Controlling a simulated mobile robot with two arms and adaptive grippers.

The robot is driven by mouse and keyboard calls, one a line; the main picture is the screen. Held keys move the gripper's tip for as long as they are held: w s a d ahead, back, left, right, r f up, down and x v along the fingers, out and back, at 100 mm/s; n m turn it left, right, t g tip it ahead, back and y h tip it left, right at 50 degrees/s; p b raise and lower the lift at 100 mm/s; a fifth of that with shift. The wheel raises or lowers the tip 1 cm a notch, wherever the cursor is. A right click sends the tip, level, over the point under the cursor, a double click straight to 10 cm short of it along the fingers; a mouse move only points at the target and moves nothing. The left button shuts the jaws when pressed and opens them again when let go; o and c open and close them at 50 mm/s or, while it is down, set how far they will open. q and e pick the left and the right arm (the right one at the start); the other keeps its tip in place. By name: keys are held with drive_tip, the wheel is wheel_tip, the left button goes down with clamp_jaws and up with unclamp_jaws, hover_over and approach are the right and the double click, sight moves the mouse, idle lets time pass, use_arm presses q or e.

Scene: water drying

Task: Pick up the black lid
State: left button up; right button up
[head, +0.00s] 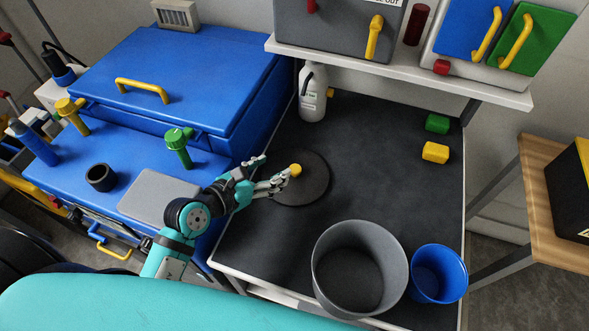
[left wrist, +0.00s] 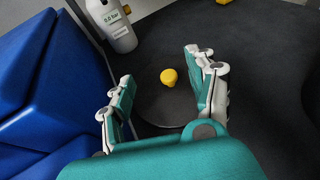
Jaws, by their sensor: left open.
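The black lid (head: 313,186) is a dark round disc with a yellow knob (head: 295,170) on top. It lies flat on the dark worktop in the middle of the head view. My left gripper (head: 277,179) is open over the lid's left part, with its fingers near the knob; part of the lid is hidden behind it. In the left wrist view the lid (left wrist: 165,107) and its knob (left wrist: 169,77) show between the two spread fingers, and nothing is gripped. My right gripper is not in view.
A grey pot (head: 327,262) and a blue bucket (head: 437,274) stand at the worktop's front. A white bottle (head: 313,93) stands at the back left. Green (head: 437,123) and yellow (head: 435,152) blocks lie at the right. A blue machine (head: 190,75) borders the left; a shelf (head: 480,82) overhangs the back.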

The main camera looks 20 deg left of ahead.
use_arm(q)
drive_tip(key=b, duration=0.1)
approach(291, 179)
drive_tip(key=shift+w+d+r, duration=0.2)
drive_tip(key=shift+w+r, duration=0.3)
drive_tip(key=shift+w+d+r, duration=0.2)
drive_tip(key=shift+w+r, duration=0.25)
drive_tip(key=shift+r, duration=0.1)
drive_tip(key=shift+w+d, duration=0.15)
drive_tip(key=shift+w, duration=0.35)
drive_tip(key=shift+x, duration=1)
drive_tip(key=x, duration=0.4)
drive_tip(key=shift+w+d+f, duration=0.1)
drive_tip(key=shift+w+f, duration=0.1)
drive_tip(key=shift+w, duration=0.1)
clamp_jaws()
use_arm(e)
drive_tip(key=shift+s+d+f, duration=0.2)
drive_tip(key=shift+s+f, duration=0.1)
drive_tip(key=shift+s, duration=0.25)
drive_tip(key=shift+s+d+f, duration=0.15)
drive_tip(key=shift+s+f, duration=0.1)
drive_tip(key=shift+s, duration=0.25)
